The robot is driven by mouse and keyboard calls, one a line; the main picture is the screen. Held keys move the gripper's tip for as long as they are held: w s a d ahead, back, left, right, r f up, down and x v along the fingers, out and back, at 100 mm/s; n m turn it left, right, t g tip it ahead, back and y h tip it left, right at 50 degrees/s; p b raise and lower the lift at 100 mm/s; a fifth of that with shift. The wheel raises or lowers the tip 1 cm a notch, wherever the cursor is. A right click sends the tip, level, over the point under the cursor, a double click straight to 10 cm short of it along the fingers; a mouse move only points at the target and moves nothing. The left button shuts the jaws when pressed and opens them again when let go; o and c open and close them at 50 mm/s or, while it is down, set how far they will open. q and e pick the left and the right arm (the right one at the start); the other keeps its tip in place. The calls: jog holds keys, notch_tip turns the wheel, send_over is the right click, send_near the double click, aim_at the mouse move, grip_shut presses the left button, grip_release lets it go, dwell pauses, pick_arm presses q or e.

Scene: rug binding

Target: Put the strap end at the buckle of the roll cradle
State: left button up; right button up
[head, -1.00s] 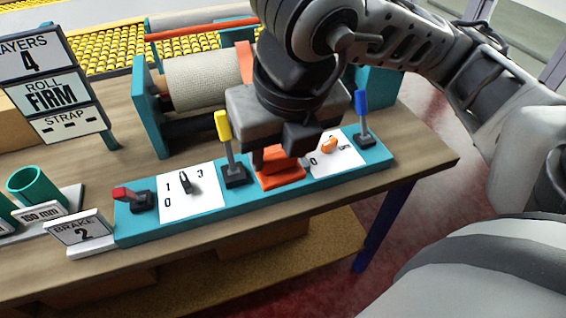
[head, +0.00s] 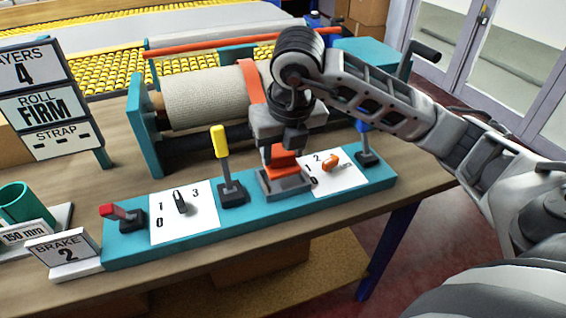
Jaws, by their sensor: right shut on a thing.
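The roll cradle (head: 146,128) has teal end plates and carries a beige rug roll (head: 205,97). An orange strap (head: 252,82) passes over the roll near its right part. My right gripper (head: 283,150) is shut on the orange strap end (head: 285,162), in front of the roll. The strap end is just above or against the grey buckle (head: 284,184) on the teal front panel; I cannot tell whether they touch. My gripper and wrist hide part of the strap and of the roll's right side. My left gripper is not in view.
The teal panel (head: 180,243) bears a red lever (head: 120,212), a yellow lever (head: 221,150), a blue lever (head: 363,135), a black knob (head: 180,203) and an orange knob (head: 330,163). A sign board (head: 45,105) and a brake sign (head: 70,250) stand at the left.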

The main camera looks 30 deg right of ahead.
aim_at(284, 159)
notch_tip(284, 159, down, 3)
jog(key=shift+f, duration=0.1)
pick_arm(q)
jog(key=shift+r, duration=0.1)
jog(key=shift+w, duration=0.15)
pick_arm(e)
jog(key=shift+f, duration=0.15)
jog(key=o, duration=1)
jog(key=shift+r, duration=0.45)
pick_arm(q)
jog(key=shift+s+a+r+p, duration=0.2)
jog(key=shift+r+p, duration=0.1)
jog(key=shift+p, duration=0.85)
pick_arm(e)
jog(key=v, duration=1.1)
jog(key=shift+s+r, duration=0.1)
jog(key=shift+r, duration=0.2)
